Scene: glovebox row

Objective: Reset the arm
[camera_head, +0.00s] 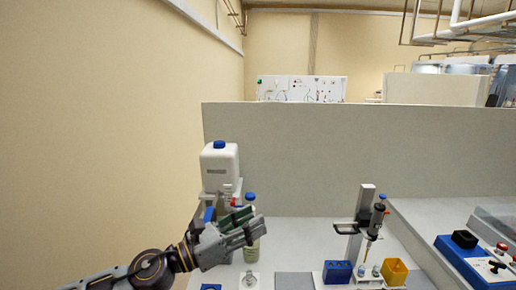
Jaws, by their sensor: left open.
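My left arm comes in from the lower left. My left gripper (250,229) is open in front of a bottle with a blue cap (250,197), over the left part of the bench. It hides part of that bottle and the things behind it. I cannot see anything held between its fingers. My right gripper is not in view.
A white jug with a blue cap (219,166) stands behind my left gripper. A pipette on a stand (366,220), a blue rack (337,271) and a yellow box (395,271) stand to the right. A grey partition (350,150) closes the back. The bench (300,235) is clear between them.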

